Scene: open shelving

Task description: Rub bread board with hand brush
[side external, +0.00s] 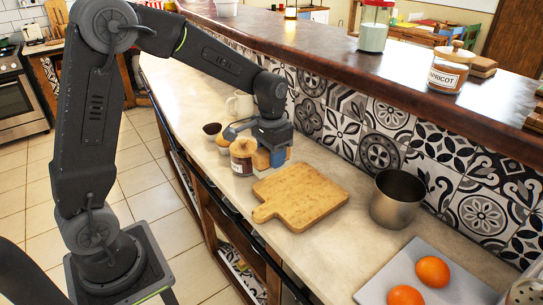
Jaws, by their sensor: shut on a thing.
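The bread board (302,192), wooden with a short handle toward the front left, lies flat on the counter. My gripper (275,155) points down just beyond the board's back left edge. It is shut on what looks like the hand brush (262,160), of which only a small tan part shows between the fingers and the jar. The rest of the brush is hidden, and I cannot tell whether it touches the counter. The brush is apart from the middle of the board.
A dark bowl (212,130) and a pale mug (240,104) stand farther back. A metal pot (397,199) stands right of the board. A grey tray (452,278) holds oranges. The tiled wall (375,140) bounds the counter.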

